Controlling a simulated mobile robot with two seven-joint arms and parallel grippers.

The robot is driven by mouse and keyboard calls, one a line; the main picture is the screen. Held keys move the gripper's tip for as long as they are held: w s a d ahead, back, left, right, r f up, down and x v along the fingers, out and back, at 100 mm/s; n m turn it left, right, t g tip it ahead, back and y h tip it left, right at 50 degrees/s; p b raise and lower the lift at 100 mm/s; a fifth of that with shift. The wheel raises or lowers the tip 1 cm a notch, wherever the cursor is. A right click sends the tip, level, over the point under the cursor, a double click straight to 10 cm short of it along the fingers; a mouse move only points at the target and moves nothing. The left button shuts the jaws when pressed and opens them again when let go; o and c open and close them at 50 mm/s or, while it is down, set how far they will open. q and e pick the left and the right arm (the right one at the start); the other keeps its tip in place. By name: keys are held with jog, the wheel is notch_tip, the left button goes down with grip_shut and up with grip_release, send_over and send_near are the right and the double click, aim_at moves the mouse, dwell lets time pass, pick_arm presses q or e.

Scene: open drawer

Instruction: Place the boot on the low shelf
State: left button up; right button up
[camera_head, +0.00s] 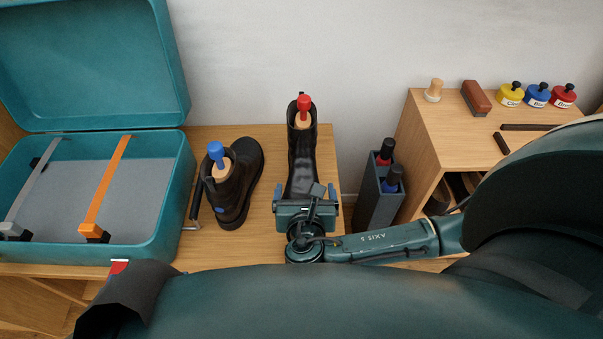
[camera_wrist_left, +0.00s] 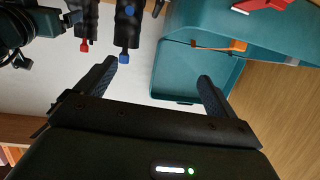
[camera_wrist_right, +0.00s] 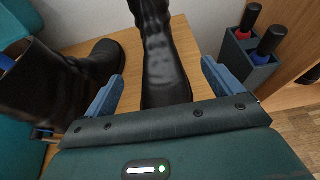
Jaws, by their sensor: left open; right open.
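Two black boots stand on the wooden bench. One boot (camera_head: 302,160) has a red-knobbed stretcher in it; the other boot (camera_head: 236,188), to its left, has a blue-knobbed one. My right gripper (camera_head: 305,192) is open at the toe end of the red-knobbed boot. In the right wrist view that boot (camera_wrist_right: 160,60) lies between the spread fingers, with no grip on it. My left gripper (camera_wrist_left: 157,70) is open and empty in its wrist view, with both boots beyond it. A low compartment (camera_head: 437,187) of the right cabinet is partly hidden by my right arm and holds dark items.
An open teal suitcase (camera_head: 172,225) with straps stands left of the boots. A dark holder (camera_head: 372,208) with red- and blue-capped bottles stands right of the bench. Polish tins, brushes and a wooden knob stand on the cabinet top (camera_head: 440,130).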

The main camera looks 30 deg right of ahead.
aim_at(303, 171)
jog(key=b+x, duration=0.1)
jog(key=x, duration=0.4)
jog(key=shift+w+f, duration=0.1)
jog(key=shift+f, duration=0.1)
jog(key=b+x, duration=0.2)
jog(key=x, duration=0.1)
jog(key=shift+w+a+f, duration=0.1)
jog(key=shift+w+f, duration=0.15)
jog(key=shift+w, duration=0.1)
jog(key=shift+w+d+f, duration=0.1)
jog(key=shift+w+d, duration=0.1)
jog(key=shift+w, duration=0.15)
pick_arm(q)
jog(key=shift+w+d+f+m+t+h, duration=0.45)
jog(key=shift+w+m+t, duration=0.2)
jog(key=shift+t, duration=0.45)
pick_arm(e)
jog(key=c, duration=1.3)
jog(key=shift+c, duration=0.7)
